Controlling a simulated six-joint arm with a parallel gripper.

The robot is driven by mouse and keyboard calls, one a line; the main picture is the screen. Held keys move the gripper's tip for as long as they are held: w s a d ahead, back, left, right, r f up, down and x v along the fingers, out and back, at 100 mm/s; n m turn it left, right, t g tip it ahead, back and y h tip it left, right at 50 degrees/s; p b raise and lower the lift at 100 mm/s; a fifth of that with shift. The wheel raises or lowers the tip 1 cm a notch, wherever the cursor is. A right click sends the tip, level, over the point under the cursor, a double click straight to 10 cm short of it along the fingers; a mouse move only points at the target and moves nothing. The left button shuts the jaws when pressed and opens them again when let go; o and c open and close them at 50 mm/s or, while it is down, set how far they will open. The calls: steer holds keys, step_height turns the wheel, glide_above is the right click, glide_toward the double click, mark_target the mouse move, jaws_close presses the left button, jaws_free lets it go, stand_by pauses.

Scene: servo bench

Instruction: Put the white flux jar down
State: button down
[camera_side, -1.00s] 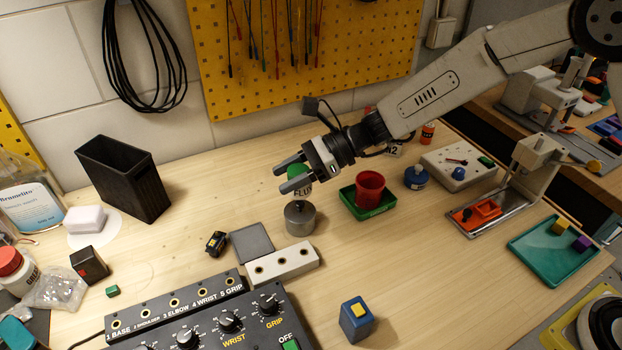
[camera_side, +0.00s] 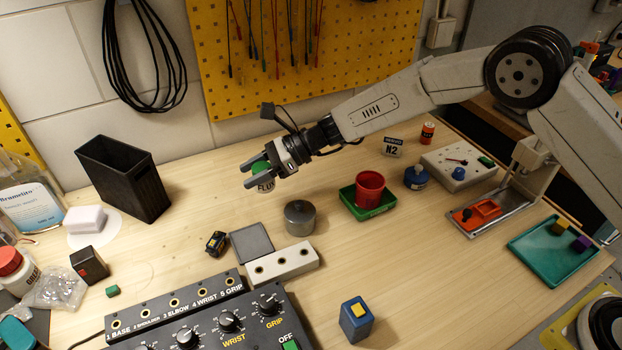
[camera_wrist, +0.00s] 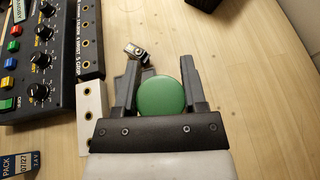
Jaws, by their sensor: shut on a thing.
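The white flux jar (camera_side: 266,186) has a green lid and a "FLUX" label, partly hidden by the fingers. My gripper (camera_side: 257,173) is shut on it and holds it above the bench, left of the red cup. In the wrist view the jar's round green lid (camera_wrist: 161,97) sits between the two fingers of my gripper (camera_wrist: 160,90). The lid hides the white body there.
Below the jar are a grey metal tin (camera_side: 300,218), a dark grey pad (camera_side: 252,244), a white block with holes (camera_side: 283,264) and a small black-and-yellow item (camera_side: 216,243). A black bin (camera_side: 124,178) stands left. Bench between bin and jar is clear.

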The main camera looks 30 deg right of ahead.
steer(key=shift+w+a+f, duration=0.35)
steer(key=shift+w+f, duration=0.3)
steer(key=shift+f, duration=0.25)
steer(key=shift+w+a+f, duration=0.35)
steer(key=shift+w+f, duration=0.35)
steer(key=shift+f, duration=0.2)
steer(key=shift+w+a+f, duration=0.35)
steer(key=shift+w+f, duration=0.3)
steer(key=shift+f, duration=0.25)
steer(key=shift+f, duration=0.1)
steer(key=shift+w+a+f, duration=0.1)
steer(key=shift+w, duration=0.05)
steer(key=shift+f, duration=1.55)
steer(key=shift+f, duration=0.15)
steer(key=shift+c, duration=0.7)
jaws_free()
